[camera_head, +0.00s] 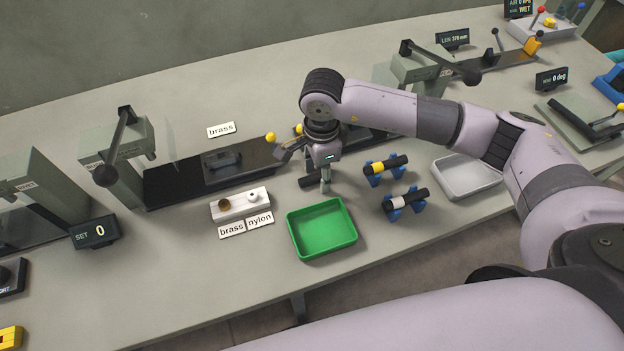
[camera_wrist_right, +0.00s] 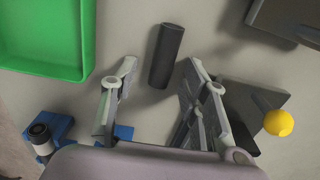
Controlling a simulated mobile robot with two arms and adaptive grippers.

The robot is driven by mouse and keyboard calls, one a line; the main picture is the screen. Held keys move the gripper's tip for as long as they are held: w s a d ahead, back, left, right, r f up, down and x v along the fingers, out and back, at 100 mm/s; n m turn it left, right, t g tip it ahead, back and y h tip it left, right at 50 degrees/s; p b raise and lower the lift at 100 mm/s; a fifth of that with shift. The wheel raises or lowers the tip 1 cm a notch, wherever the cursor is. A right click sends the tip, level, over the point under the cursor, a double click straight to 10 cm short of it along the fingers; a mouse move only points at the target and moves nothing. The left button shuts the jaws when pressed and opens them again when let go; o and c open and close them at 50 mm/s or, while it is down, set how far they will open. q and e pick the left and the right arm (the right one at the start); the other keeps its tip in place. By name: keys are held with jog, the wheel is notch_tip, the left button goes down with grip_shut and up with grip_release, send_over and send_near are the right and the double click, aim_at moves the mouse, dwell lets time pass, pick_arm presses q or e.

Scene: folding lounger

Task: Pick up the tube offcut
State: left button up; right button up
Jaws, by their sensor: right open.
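The tube offcut, a short dark cylinder (camera_wrist_right: 166,55), lies on the bench top in the right wrist view. It lies ahead of my right gripper (camera_wrist_right: 160,75), whose two fingers are spread apart to either side of its near end. No contact shows. In the head view the offcut (camera_head: 307,182) is partly hidden behind my right gripper (camera_head: 325,187), which points down just behind the green tray. My left gripper does not show.
The green tray (camera_head: 318,252) stands just in front. Blue cradles with dark tubes (camera_head: 387,166) (camera_head: 408,201) stand to the right, before a pale tray (camera_head: 466,184). A white block (camera_head: 239,206) with small fittings is left. Yellow-knobbed lever fixtures (camera_wrist_right: 278,122) are close by.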

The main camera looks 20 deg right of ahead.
jog(key=shift+r, duration=0.1)
jog(key=shift+c, duration=0.4)
grip_shut()
jog(key=shift+r, duration=0.15)
